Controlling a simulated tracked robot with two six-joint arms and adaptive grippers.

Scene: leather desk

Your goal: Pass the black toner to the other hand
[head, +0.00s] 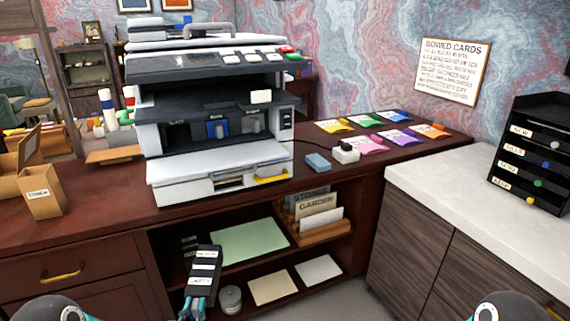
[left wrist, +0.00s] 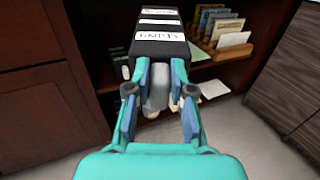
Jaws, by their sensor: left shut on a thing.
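The black toner (head: 205,262) is a long dark block with white labels, in front of the open shelf below the printer. My left gripper (head: 197,296) is shut on its lower end and holds it up at a tilt. In the left wrist view the toner (left wrist: 160,45) sits between the two fingertips (left wrist: 161,72), with its labelled face towards the camera. My right gripper is out of view; only a rounded part of my right arm shows at the bottom right of the head view.
A large printer (head: 215,185) stands on the brown desk (head: 95,215). The shelf below holds a green sheet (head: 248,241), a file rack (head: 325,232), pale sheets and a round jar (head: 230,299). A white-topped cabinet (head: 450,185) bounds the right side.

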